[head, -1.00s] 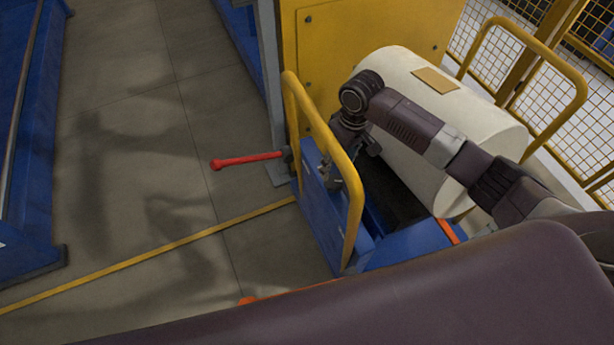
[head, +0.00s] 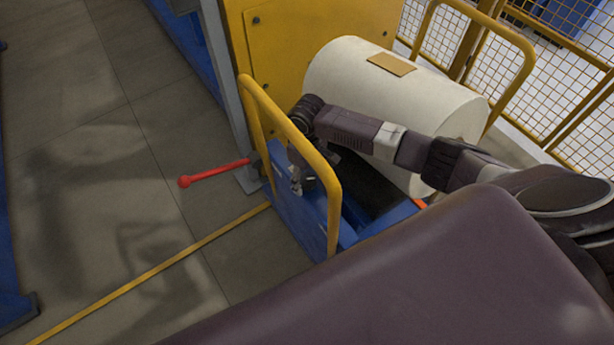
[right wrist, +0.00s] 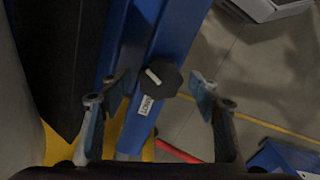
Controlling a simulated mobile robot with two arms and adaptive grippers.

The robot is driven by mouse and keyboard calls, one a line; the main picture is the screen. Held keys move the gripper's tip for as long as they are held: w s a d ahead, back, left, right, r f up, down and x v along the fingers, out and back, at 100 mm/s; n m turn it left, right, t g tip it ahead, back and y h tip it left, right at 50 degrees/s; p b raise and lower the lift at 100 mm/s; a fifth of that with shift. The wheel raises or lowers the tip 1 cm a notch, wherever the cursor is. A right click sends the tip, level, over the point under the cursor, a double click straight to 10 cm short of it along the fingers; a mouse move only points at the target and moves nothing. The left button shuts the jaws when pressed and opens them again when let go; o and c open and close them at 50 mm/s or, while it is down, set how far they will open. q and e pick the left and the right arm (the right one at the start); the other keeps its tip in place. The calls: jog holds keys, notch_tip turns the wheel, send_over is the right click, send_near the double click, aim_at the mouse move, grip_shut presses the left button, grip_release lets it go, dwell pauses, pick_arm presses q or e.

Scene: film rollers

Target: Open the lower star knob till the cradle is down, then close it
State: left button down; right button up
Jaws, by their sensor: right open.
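A dark knob (right wrist: 163,80) with a pale bar across its face sits on a blue beam in the right wrist view. A small white label (right wrist: 146,105) with lettering is beside it. My right gripper (right wrist: 154,82) is open, with one finger on each side of the knob in the picture; I see no clear contact. In the head view my right gripper (head: 299,178) is at the blue cradle frame (head: 300,225), partly behind a yellow rail. A large white roll (head: 345,75) lies above the frame. Whether it rests on the cradle is hidden. My left gripper is out of view.
The yellow hoop rail (head: 333,205) stands close in front of my right gripper. A red lever (head: 215,173) sticks out left of the frame. A yellow machine panel (head: 275,50) is behind, and mesh fencing (head: 560,90) at right. Floor at left is clear.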

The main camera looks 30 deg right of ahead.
jog(key=shift+c, duration=0.6)
jog(key=c, duration=1)
jog(key=shift+r+m+p, duration=0.2)
jog(key=shift+m+p, duration=0.3)
jog(key=shift+p, duration=0.3)
jog(key=shift+c, duration=0.2)
jog(key=m+p, duration=0.4)
jog(key=p, duration=0.1)
jog(key=shift+a+r+m+p, duration=0.1)
jog(key=shift+m+p, duration=0.3)
jog(key=m+p, duration=0.2)
jog(key=m, duration=0.1)
jog(key=shift+p, duration=0.4)
jog(key=shift+f+m+p, duration=0.25)
jog(key=shift+m+p, duration=0.7)
jog(key=shift+m, duration=0.85)
jog(key=shift+w, duration=0.1)
jog(key=o, duration=1.2)
jog(key=shift+c, duration=0.2)
